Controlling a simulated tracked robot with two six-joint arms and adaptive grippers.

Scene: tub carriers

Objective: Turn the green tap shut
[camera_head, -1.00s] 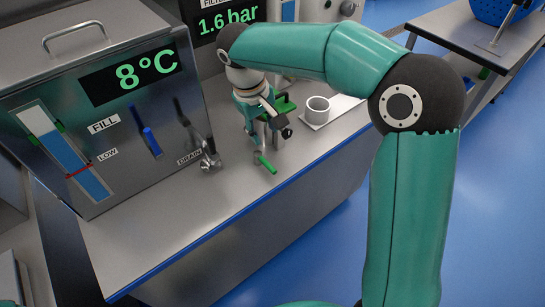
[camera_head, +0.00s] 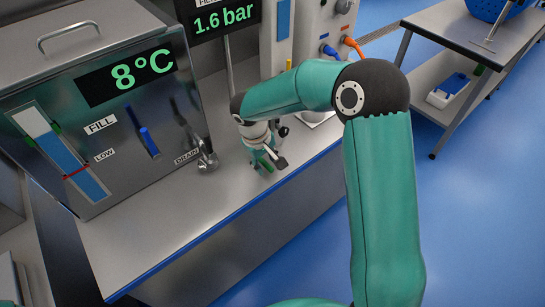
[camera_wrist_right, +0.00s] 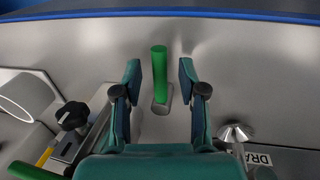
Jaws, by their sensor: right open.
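The green tap (camera_wrist_right: 160,72) is a green bar-shaped handle on a grey metal stem. In the right wrist view it stands between the two fingers of my right gripper (camera_wrist_right: 160,78), with a gap on each side. The fingers are open and do not appear to touch it. In the head view my right gripper (camera_head: 266,158) is low over the bench, right of the drain outlet, and largely hides the tap. My left gripper is not in view.
The steel tank (camera_head: 100,120) with its drain outlet (camera_head: 207,160) stands left of the gripper. In the wrist view a black knob (camera_wrist_right: 72,116) is at the left. The bench's blue front edge (camera_head: 215,232) is nearby, with clear bench top towards the front left.

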